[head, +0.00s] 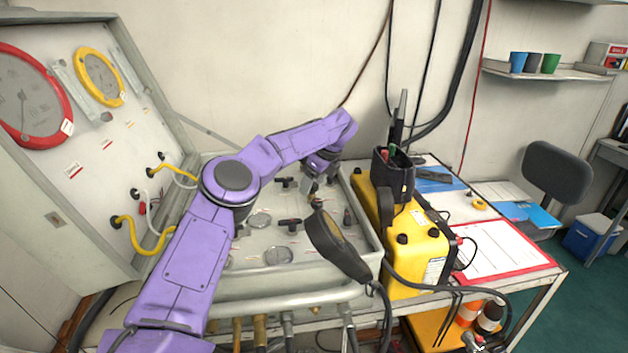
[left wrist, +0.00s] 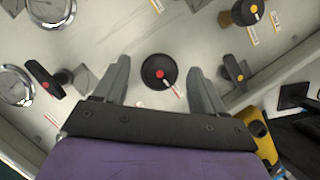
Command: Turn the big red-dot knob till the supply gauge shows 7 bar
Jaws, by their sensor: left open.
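In the left wrist view, a round black knob (left wrist: 153,68) with a red dot and a white pointer sits on the pale panel. My left gripper (left wrist: 159,78) is open, one finger on each side of the knob; I cannot tell whether it touches. In the head view the left gripper (head: 316,183) points down over the flat panel (head: 310,245), and the knob is not clear there. Small round gauges (left wrist: 16,86) sit left of the knob. Their readings are not legible, and I cannot tell which is the supply gauge. My right gripper is not in view.
A large red-rimmed gauge (head: 38,138) and a yellow-rimmed one (head: 119,99) are on the upright panel.

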